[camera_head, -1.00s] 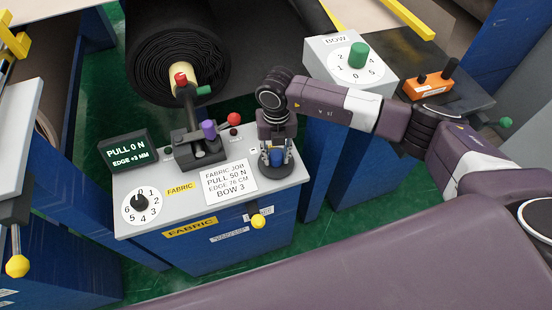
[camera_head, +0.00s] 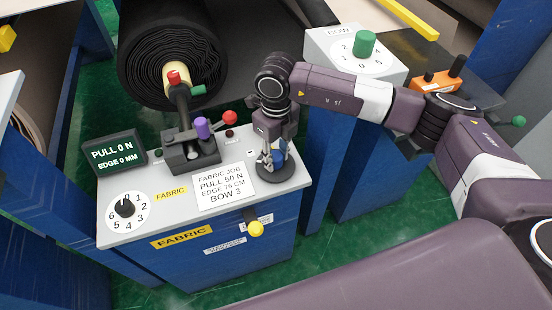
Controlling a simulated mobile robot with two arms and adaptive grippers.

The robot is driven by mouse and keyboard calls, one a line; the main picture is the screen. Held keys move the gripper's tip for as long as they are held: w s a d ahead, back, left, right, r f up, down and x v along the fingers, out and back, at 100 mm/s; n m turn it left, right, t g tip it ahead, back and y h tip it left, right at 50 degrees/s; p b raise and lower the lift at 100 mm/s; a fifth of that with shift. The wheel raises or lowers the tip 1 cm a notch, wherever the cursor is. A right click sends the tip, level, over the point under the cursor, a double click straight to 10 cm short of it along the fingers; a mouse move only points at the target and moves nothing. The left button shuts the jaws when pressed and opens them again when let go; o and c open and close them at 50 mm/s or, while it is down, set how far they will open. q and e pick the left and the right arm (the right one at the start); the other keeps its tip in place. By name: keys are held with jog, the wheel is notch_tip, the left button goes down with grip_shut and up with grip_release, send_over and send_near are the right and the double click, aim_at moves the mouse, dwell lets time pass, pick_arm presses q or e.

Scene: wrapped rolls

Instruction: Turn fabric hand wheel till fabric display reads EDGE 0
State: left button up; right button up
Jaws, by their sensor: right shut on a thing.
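The fabric display (camera_head: 114,153) at the left of the grey fabric panel (camera_head: 140,229) reads PULL 0 N and EDGE 0 MM. At the panel's right side is the fabric hand wheel (camera_head: 276,174), a dark round disc with a blue part above it. My right gripper (camera_head: 271,160) points down over the wheel and is shut on that blue part, which its fingers partly hide. My left gripper is not in view.
A yellow knob (camera_head: 255,229) projects in front. Behind are a black fabric roll (camera_head: 165,55) and the BOW box (camera_head: 340,58).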

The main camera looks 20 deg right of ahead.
aim_at(276, 156)
dwell(0.5)
jog(key=o, duration=1.2)
jog(key=shift+c, duration=0.2)
notch_tip(276, 156, up, 12)
